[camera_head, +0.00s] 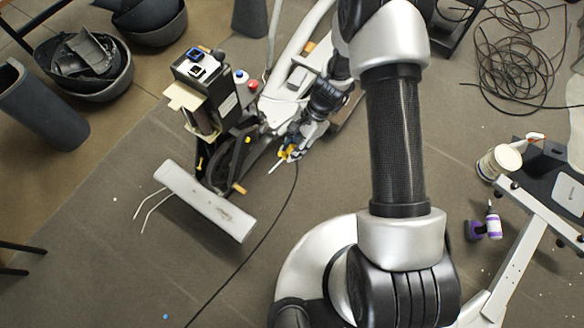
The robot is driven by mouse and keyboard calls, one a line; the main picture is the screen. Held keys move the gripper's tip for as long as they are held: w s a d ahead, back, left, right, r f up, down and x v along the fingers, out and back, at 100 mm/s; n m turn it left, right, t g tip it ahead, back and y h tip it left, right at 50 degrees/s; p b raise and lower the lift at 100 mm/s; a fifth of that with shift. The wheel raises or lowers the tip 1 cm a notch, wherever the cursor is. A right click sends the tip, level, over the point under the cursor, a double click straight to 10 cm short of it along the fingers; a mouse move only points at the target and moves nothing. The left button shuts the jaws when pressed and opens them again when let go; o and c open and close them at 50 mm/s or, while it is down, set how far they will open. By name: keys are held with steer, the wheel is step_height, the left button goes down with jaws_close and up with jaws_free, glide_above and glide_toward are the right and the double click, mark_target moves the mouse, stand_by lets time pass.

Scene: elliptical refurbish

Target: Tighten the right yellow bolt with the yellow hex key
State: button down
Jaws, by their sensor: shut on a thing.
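My gripper (291,150) is at the end of my arm, to the right of the elliptical machine's black lower frame (217,168). It is shut on the yellow hex key (285,154), whose thin pale shaft points down and left. The key's tip appears apart from the machine, over the floor. Small yellow spots on the frame, one on its left side (200,163) and one on its right (248,140), may be the bolts; they are too small to be sure. I cannot see the key touching either one.
A pale bar (204,203) lies at the machine's near end. A black cable (262,243) runs across the floor. Black bins (84,65) stand at the upper left. A coiled cable (515,55), a white tub (499,162) and a purple-white bottle (493,222) are on the right.

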steer(key=w+f+m+t+y+b, duration=0.25)
steer(key=f+m+t, duration=0.3)
steer(key=f, duration=0.65)
steer(key=w+f+m+t+y+b, duration=0.1)
steer(key=w+f+m+t+y, duration=0.1)
steer(key=f+m+t+y, duration=0.65)
steer(key=w+a+f+n+g+h+b, duration=0.1)
steer(key=w+a+f+g+h, duration=0.1)
steer(key=a, duration=0.4)
steer(key=shift+w+f+g+h+b, duration=0.4)
steer(key=shift+w+g+h, duration=0.2)
steer(key=shift+w+h, duration=0.75)
steer(key=shift+s, duration=0.1)
steer(key=n+t, duration=0.2)
steer(key=n, duration=0.2)
steer(key=n+t+h, duration=0.1)
steer(key=n+t, duration=0.1)
steer(key=n, duration=0.2)
steer(key=n+t+h, duration=0.1)
steer(key=n+t, duration=0.1)
steer(key=n, duration=0.2)
steer(key=shift+b, duration=0.35)
